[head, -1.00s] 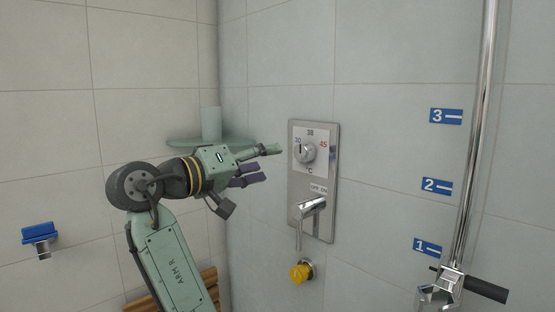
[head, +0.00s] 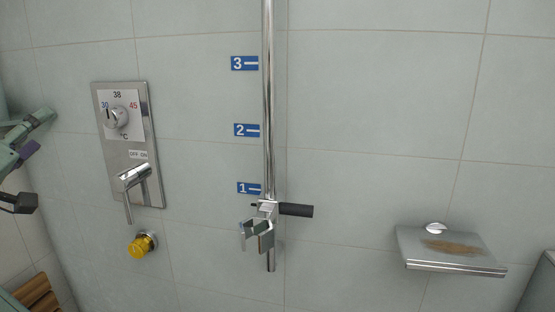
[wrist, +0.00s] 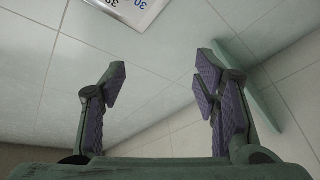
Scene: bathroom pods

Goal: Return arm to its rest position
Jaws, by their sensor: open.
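My gripper (wrist: 158,100) is open and empty in the wrist view, with its purple-padded fingers spread apart and bare wall tiles between and beyond them. In the head view only part of my gripper (head: 28,140) shows at the left edge. It is left of the shower control panel (head: 152,190) and apart from it. The rest of my arm is outside the head view. A corner of the panel also shows at the top of the wrist view (wrist: 150,8).
The panel carries a temperature knob (head: 116,117) and a lever (head: 133,178), with a yellow knob (head: 139,246) below. A chrome rail (head: 268,100) with a holder (head: 258,230) stands in the middle. A soap shelf (head: 450,250) is at right. A green shelf (wrist: 250,95) is near my fingers.

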